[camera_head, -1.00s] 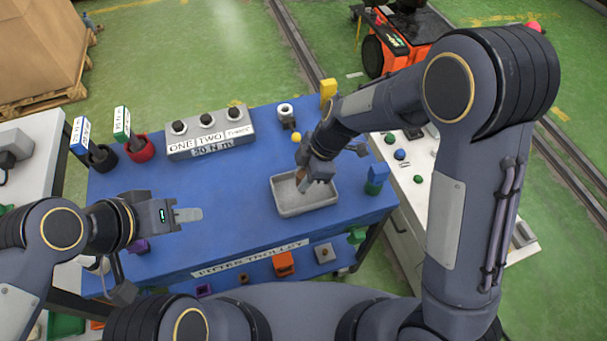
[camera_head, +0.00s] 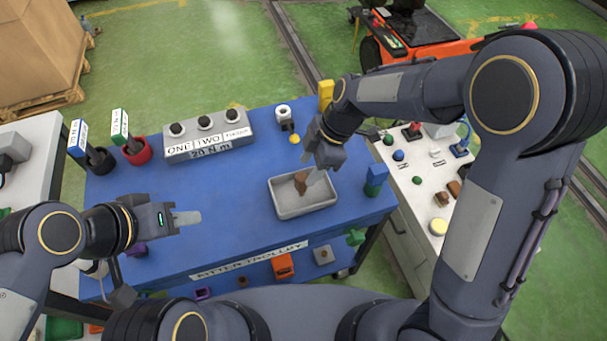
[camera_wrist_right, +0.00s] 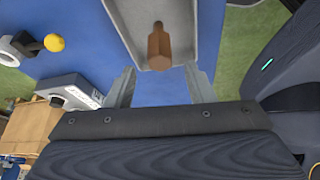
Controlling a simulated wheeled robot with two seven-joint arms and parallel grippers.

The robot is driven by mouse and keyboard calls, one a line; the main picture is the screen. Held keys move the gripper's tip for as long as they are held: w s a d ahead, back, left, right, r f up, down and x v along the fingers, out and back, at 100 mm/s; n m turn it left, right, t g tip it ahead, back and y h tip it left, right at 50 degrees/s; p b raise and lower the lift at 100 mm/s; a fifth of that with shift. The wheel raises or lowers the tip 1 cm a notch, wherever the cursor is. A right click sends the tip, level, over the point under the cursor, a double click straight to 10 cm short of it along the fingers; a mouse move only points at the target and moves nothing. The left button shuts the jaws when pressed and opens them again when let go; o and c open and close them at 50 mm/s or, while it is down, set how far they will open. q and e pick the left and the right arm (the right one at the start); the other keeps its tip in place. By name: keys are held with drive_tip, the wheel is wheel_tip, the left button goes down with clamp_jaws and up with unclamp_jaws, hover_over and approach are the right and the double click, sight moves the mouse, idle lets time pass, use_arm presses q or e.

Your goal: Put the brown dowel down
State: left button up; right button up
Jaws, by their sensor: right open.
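The brown dowel (camera_head: 301,183) is in the grey tray (camera_head: 303,209) on the blue trolley top. In the right wrist view the dowel (camera_wrist_right: 159,48) has a narrow end and a thicker body, over the tray floor (camera_wrist_right: 185,15). My right gripper (camera_head: 316,171) is just above and beside the dowel. In the right wrist view its fingers (camera_wrist_right: 161,84) are spread apart, with the dowel beyond their tips and clear of them. Whether the dowel stands or leans is hard to tell. My left gripper (camera_head: 188,218) is over the trolley's left part, with nothing visible in it.
A blue and green block (camera_head: 375,180) stands right of the tray. A grey box with knobs (camera_head: 207,136), a red cup (camera_head: 137,151) and a black cup (camera_head: 101,160) stand at the back left. The trolley's middle is clear.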

drive_tip(key=s+d+r+m+t+y, duration=0.1)
drive_tip(key=s+d+r+m, duration=0.3)
drive_tip(key=d+r, duration=0.55)
drive_tip(key=s+d+m+t+h, duration=0.1)
drive_tip(key=s+d+m+t, duration=0.1)
drive_tip(key=s+d+m, duration=0.2)
drive_tip(key=s+d+m+t, duration=0.3)
drive_tip(key=s+d+m, duration=0.2)
drive_tip(key=s+m, duration=0.5)
drive_tip(key=m, duration=0.3)
drive_tip(key=shift+r+m+h, duration=0.3)
drive_tip(key=shift+m+h, duration=0.1)
drive_tip(key=shift+s, duration=0.1)
